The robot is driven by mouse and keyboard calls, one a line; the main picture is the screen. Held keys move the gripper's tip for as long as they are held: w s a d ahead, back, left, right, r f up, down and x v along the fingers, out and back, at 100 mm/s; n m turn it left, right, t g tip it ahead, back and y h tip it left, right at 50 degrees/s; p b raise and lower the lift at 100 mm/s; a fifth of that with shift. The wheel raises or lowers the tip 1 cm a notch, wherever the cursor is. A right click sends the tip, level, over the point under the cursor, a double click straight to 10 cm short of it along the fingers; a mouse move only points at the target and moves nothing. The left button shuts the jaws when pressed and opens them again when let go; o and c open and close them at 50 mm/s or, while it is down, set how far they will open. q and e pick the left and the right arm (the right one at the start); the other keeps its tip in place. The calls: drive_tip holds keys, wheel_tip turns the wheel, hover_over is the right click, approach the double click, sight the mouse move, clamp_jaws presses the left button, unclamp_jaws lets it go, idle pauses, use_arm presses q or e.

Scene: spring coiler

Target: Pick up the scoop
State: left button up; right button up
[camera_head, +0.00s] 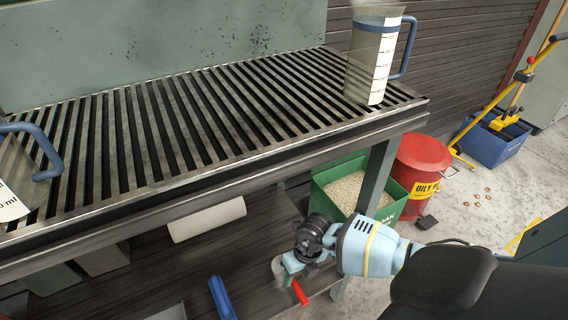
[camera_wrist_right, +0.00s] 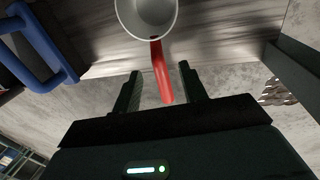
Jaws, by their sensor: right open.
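The scoop has a pale round cup (camera_wrist_right: 148,15) and a red handle (camera_wrist_right: 161,72) in the right wrist view. The red handle also shows low in the head view (camera_head: 300,292), by the lower shelf's right end. My right gripper (camera_wrist_right: 160,70) is open, with one dark finger on each side of the handle; I cannot tell whether either touches it. In the head view my right gripper (camera_head: 290,265) is just above the handle and partly hides the scoop. My left gripper is not in view.
The slatted bench top (camera_head: 200,130) is above the lower shelf (camera_head: 225,255). Measuring jugs stand at its back right (camera_head: 375,60) and left (camera_head: 18,180). A blue handle (camera_head: 221,298) is left of the scoop. A green granule bin (camera_head: 388,212) and red oily-waste can (camera_head: 420,165) stand beyond.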

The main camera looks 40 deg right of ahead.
sight(296, 283)
drive_tip(key=f+b, duration=0.1)
drive_tip(key=f, duration=0.1)
drive_tip(key=a+f+b, duration=0.1)
drive_tip(key=f, duration=0.1)
drive_tip(key=shift+s, duration=0.1)
drive_tip(key=shift+f, duration=0.45)
drive_tip(key=shift+r, duration=0.1)
drive_tip(key=c, duration=0.7)
clamp_jaws()
